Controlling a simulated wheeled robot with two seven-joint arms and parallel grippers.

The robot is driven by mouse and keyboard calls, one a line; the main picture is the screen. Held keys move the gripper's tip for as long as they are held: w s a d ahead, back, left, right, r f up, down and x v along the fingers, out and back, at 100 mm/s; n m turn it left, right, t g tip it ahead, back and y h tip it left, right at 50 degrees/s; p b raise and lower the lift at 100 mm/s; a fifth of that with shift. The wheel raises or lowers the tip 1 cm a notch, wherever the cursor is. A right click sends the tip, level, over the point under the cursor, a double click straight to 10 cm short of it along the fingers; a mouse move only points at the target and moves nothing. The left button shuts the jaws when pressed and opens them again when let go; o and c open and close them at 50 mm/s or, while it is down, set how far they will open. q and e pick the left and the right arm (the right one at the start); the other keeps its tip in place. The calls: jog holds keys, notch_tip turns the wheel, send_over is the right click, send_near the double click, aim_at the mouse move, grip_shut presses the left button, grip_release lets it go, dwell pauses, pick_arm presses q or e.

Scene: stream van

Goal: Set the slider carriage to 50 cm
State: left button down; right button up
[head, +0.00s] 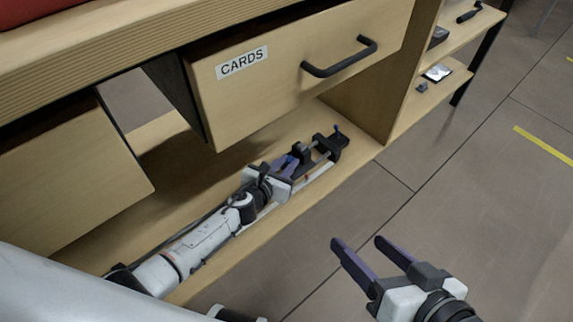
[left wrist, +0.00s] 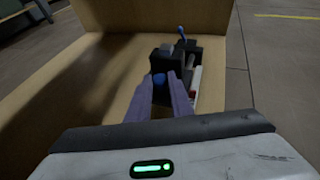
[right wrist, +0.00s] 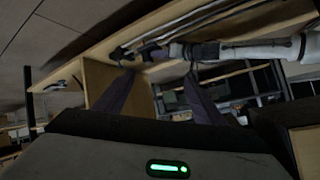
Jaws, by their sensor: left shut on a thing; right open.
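The slider lies on the low wooden shelf, with rails (head: 318,172) running to a black end block (head: 335,143) with a small blue lever. Its dark carriage (head: 301,152) is on the rails near that end. A scale or 50 cm mark cannot be read. My right gripper (head: 358,241) is open and empty above the floor, apart from the slider; its fingers also show in the right wrist view (right wrist: 158,84).
An open drawer labelled CARDS (head: 290,85) with a black handle (head: 340,58) overhangs the shelf (head: 140,215) and my left arm. A wooden upright (head: 375,90) stands beyond the slider's end. Side shelves (head: 440,85) hold small dark items. The floor at right is clear.

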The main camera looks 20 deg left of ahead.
pick_arm(q)
jog(key=c, duration=1.6)
grip_release()
jog(key=shift+s, duration=0.2)
jog(key=p+v, duration=0.2)
jog(key=shift+s+a+r, duration=0.1)
jog(key=shift+s+r, duration=0.05)
jog(key=shift+r, duration=0.1)
jog(key=p+v, duration=0.2)
jog(key=v, duration=0.5)
jog(key=shift+s+f+p, duration=0.1)
jog(key=shift+s+p, duration=0.2)
pick_arm(e)
jog(key=f, duration=0.1)
jog(key=d+f+g+h, duration=0.1)
jog(key=d+f+h, duration=0.1)
jog(key=shift+s+d+f, duration=0.25)
jog(key=shift+s+f, duration=0.05)
jog(key=shift+s, duration=0.1)
